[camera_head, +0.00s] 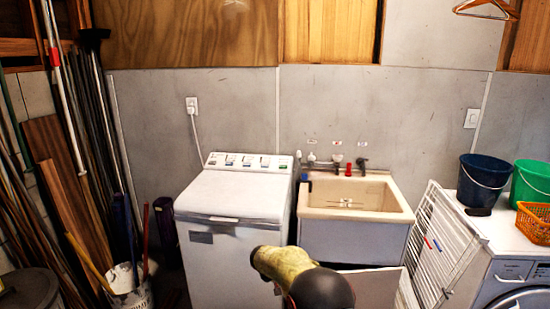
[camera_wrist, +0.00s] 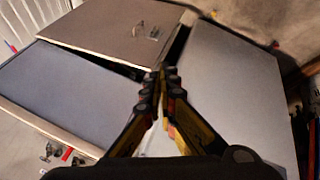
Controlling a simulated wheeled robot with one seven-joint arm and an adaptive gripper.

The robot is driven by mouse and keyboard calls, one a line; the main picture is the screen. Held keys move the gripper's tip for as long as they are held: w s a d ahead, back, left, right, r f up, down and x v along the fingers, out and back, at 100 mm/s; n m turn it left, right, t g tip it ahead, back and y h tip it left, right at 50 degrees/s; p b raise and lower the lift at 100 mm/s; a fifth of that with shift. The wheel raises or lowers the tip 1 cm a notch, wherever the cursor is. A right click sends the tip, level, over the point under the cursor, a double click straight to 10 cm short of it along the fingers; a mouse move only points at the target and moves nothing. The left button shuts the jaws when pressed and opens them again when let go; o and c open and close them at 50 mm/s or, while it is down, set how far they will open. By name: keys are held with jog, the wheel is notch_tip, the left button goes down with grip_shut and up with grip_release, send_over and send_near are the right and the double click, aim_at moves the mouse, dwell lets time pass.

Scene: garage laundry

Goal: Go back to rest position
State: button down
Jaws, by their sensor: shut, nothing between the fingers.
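My gripper (camera_wrist: 164,75) shows in the wrist view, its yellow and black fingers together at the tips with nothing between them. In the head view, a yellow and black part of my arm rises at the bottom centre, in front of the washing machine (camera_head: 235,205) and the sink (camera_head: 350,235); my fingers do not show there. Beyond the fingers, the wrist view shows a grey panel (camera_wrist: 80,90) on the left, a brownish panel with a small handle (camera_wrist: 120,30) at the top and a pale panel (camera_wrist: 235,90) on the right. I cannot tell whether the fingers touch any panel.
A pale panel (camera_head: 368,286) sticks out below the sink. A white folding rack (camera_head: 445,245) stands right of it. A dark blue bucket (camera_head: 481,181), green bucket (camera_head: 531,184) and orange basket (camera_head: 535,222) stand at the right. Poles and boards (camera_head: 60,170) lean at the left.

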jog(key=s+d+r+m+y, duration=0.1)
jog(key=s+d+r, duration=0.4)
jog(key=s+r, duration=0.5)
jog(key=s+d+r+m+y, duration=0.1)
jog(key=s+d+r, duration=0.4)
jog(key=s, duration=2)
jog(key=s+d+r+y, duration=0.1)
jog(key=s+d+r, duration=0.5)
jog(key=s+r, duration=0.9)
jog(key=shift+s+r+m+p, duration=0.25)
jog(key=shift+s+m+p, duration=0.15)
jog(key=shift+s, duration=1.35)
